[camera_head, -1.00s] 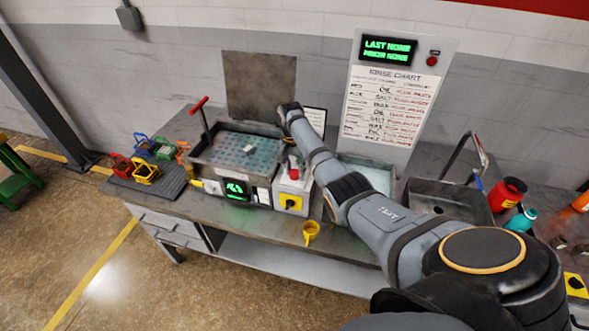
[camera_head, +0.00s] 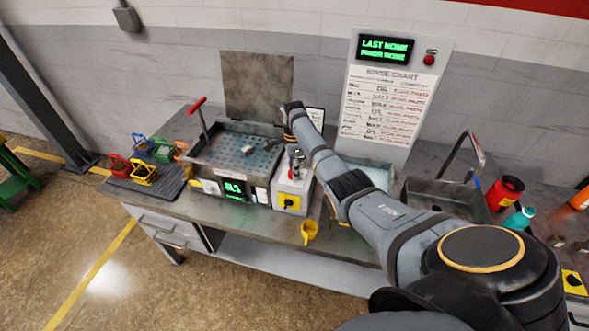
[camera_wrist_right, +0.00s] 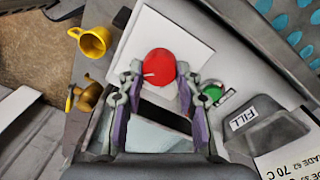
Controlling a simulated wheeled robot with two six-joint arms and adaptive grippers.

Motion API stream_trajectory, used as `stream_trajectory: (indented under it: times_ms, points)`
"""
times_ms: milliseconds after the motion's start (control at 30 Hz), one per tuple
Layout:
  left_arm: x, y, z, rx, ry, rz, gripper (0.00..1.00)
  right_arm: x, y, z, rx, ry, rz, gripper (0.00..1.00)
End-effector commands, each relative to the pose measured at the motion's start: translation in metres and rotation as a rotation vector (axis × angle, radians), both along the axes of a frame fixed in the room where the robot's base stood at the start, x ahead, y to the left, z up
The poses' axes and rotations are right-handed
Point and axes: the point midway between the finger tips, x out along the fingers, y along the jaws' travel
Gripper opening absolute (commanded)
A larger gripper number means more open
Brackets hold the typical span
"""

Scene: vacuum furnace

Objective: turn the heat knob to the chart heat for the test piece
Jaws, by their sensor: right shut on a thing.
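The red heat knob (camera_wrist_right: 159,62) shows in the right wrist view as a round red cap with a short white line at its left edge. It sits on the grey control box (camera_head: 291,188) beside the tank (camera_head: 225,150). My right gripper (camera_wrist_right: 159,74) is shut on the knob, one finger on each side. In the head view the right gripper (camera_head: 293,155) hides most of the knob. A green-lit display (camera_head: 235,189) is on the tank's front, too small to read surely. The rinse chart (camera_head: 385,115) hangs behind; its rows are blurred. My left gripper is not in view.
A yellow switch plate (camera_head: 289,202) is on the box front. A yellow cup (camera_head: 309,231) stands at the bench edge. A green button (camera_wrist_right: 213,93) and a FILL label (camera_wrist_right: 243,118) lie right of the knob. Small coloured baskets (camera_head: 143,172) stand left.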

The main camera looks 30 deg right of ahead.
Motion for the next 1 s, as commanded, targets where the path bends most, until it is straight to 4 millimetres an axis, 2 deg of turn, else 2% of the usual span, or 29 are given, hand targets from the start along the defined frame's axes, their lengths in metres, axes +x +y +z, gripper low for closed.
stream_trajectory:
  times_ms: [400, 967, 1000]
  points:
    - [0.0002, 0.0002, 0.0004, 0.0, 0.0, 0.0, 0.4, 0.0031, 0.0013, 0.0042, 0.003, -0.011, -0.176, 0.03]
    - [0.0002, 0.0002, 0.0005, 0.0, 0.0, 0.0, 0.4, 0.0042, 0.0013, 0.0054, 0.003, -0.016, -0.2, 0.03]
    - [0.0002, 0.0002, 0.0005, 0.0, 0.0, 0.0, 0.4, 0.0043, 0.0013, 0.0054, 0.003, -0.016, -0.2, 0.4]
